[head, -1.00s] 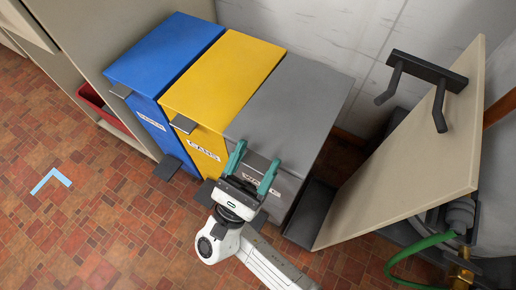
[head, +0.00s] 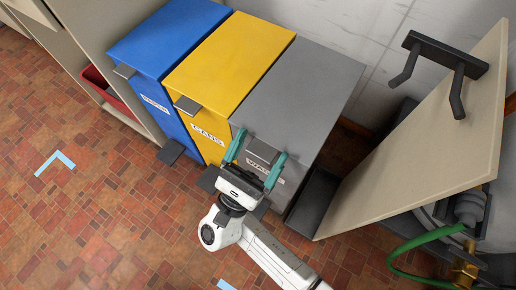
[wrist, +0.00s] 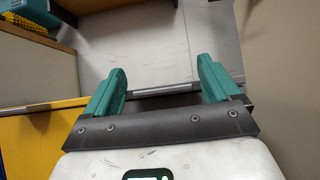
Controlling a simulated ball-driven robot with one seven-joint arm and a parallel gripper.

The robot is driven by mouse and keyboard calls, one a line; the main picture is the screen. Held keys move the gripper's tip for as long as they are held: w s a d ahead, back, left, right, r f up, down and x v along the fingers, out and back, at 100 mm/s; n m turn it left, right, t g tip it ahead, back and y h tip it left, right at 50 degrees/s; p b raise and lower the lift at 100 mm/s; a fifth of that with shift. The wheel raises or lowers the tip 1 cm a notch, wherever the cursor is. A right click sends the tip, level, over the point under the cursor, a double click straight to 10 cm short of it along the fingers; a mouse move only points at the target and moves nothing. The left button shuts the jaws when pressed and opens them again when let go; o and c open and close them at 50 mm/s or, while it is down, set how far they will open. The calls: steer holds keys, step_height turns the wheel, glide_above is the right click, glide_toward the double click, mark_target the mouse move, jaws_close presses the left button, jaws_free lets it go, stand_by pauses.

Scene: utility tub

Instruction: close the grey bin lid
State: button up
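The grey bin is the right one of three bins in the head view, with a white label on its front, partly covered by my gripper. Its grey lid (head: 305,90) lies flat, looking level with the yellow bin's top; I see no gap under it. A dark tab (head: 262,151) sticks out at the lid's front edge. My gripper (head: 261,145) has its two teal fingers apart, one on each side of the tab in the picture. In the wrist view the open fingers (wrist: 160,84) have a dark edge between them and nothing clearly gripped; contact cannot be told.
The yellow bin (head: 230,60) and blue bin (head: 165,40) stand close on the left. A tilted beige panel (head: 425,150) with a dark handle (head: 440,62) stands on the right, near a green hose (head: 420,262). The tiled floor (head: 110,220) in front is mostly clear.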

steer(key=v, duration=1)
steer(key=shift+s+a+f+b, duration=0.15)
steer(key=shift+s+f+b, duration=0.15)
steer(key=shift+b, duration=0.15)
